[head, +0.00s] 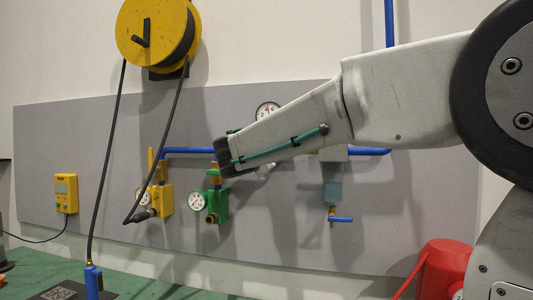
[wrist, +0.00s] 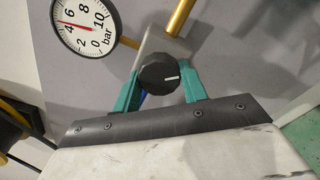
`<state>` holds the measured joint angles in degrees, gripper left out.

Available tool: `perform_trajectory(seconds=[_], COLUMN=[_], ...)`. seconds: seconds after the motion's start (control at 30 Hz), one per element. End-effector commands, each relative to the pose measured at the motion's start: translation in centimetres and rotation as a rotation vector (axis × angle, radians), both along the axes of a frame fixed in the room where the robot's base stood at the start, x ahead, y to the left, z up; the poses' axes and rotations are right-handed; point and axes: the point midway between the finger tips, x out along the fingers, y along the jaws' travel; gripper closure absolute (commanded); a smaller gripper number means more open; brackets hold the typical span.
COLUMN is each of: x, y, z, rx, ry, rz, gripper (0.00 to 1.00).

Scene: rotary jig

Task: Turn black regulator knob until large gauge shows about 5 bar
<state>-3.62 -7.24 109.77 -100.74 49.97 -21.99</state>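The black regulator knob (wrist: 158,73) shows in the wrist view, with a white mark pointing right. My gripper (wrist: 160,76) has its two teal fingers on either side of the knob, with no clear gap between them and it. The large gauge (wrist: 85,27) is at the upper left in the wrist view. Its red needle points left, between about 4 and 6 bar. In the head view the large gauge (head: 267,112) shows partly above my arm, and my arm hides the knob.
A grey panel (head: 90,130) carries a yellow valve unit (head: 164,200), a green one (head: 218,205) with small gauges, and a blue-handled tap (head: 340,220). A yellow hose reel (head: 155,32) hangs at the upper left. A red container (head: 445,265) stands at the lower right.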

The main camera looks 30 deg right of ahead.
Motion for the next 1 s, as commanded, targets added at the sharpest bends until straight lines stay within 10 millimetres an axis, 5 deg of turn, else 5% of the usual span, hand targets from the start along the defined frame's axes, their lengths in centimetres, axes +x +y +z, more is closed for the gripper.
perform_trajectory(seconds=[0.63,0.67,0.7,1.0], x=[-0.04,-0.04,-0.04,-0.08], y=[-0.07,-0.07,-0.07,0.06], z=[0.07,0.08,0.08,0.06], rx=[0.119,0.119,0.118,0.119], ry=[-0.121,-0.121,-0.121,-0.12], rz=[-0.002,-0.002,-0.002,-0.001], gripper=[0.8,0.49,0.38,0.36])
